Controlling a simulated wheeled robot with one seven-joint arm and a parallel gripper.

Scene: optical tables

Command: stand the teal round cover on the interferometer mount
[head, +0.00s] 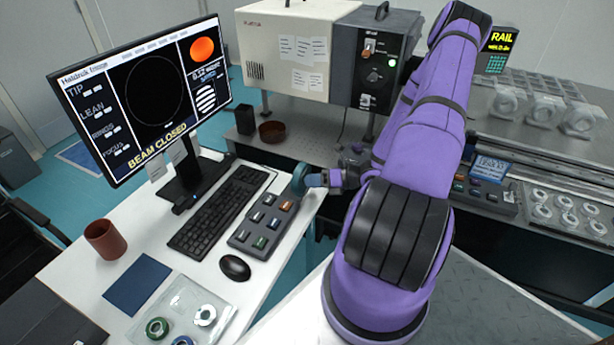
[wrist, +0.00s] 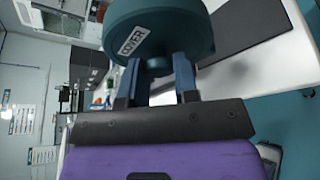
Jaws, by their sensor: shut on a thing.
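The teal round cover (head: 299,180) is held off the end of my arm, above the right edge of the white desk in the head view. In the wrist view the cover (wrist: 158,24) fills the top middle, with a "COVER" label on its face. My gripper (head: 316,180) is shut on the small knob at the cover's centre; its two fingers (wrist: 158,76) stand on either side of that knob. I cannot pick out the interferometer mount for certain in either view; my purple arm hides part of the bench behind it.
A monitor (head: 150,90) reading "BEAM CLOSED", a keyboard (head: 216,208), a control box (head: 264,222) and a brown cup (head: 105,239) are on the desk. A large cream-and-dark instrument (head: 290,50) stands behind. A rail bench (head: 545,155) with several optics is at right.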

